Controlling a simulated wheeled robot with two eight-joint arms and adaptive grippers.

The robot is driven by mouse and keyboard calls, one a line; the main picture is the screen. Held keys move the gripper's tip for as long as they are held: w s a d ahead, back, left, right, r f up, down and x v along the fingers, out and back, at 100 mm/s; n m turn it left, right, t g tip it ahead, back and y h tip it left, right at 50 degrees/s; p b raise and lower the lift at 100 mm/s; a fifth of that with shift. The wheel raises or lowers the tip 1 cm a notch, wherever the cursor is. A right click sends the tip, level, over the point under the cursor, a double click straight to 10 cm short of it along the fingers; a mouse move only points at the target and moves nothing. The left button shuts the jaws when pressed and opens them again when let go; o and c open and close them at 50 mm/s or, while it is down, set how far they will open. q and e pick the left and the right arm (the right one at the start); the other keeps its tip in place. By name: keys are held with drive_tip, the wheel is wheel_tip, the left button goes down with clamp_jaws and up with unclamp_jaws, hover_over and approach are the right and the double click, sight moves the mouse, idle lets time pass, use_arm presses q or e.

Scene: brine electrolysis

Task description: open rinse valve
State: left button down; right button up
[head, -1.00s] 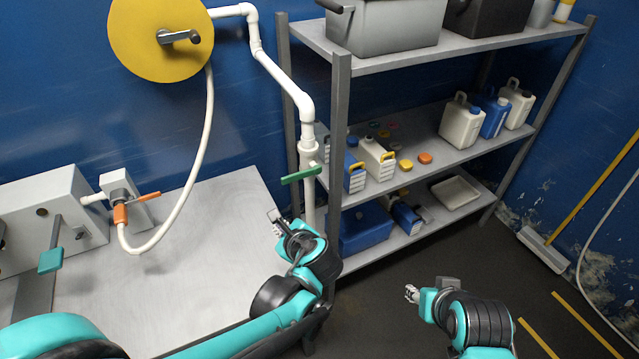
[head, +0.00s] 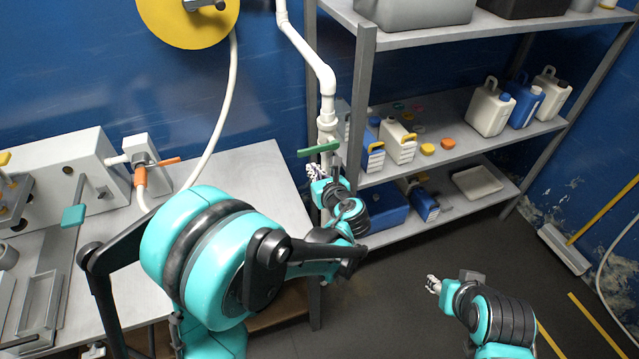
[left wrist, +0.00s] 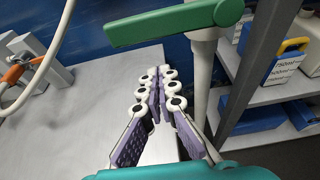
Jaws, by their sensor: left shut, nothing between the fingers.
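A valve with a green lever handle (head: 320,149) sits on the white vertical pipe (head: 327,110) beside the shelf. The lever points left, roughly level, across the pipe. It also spans the top of the left wrist view (left wrist: 172,24). My left gripper (head: 314,171) is just below the lever. In the left wrist view its purple-padded fingers (left wrist: 160,78) are shut and empty, with the lever above their tips and no visible contact. A second valve with an orange lever (head: 168,161) is on the bench unit at left. My right gripper (head: 432,284) hangs away over the floor; its finger gap is too small to judge.
The metal shelf (head: 450,125) with jugs and boxes stands right of the pipe, its post close to the valve. A metal bench (head: 245,170) is left of it. A yellow hose reel (head: 185,20) is on the wall. The floor in front is open.

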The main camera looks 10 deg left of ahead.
sight(319, 149)
use_arm(q)
wheel_tip(319, 149, up, 3)
drive_tip(key=shift+s+r, duration=0.15)
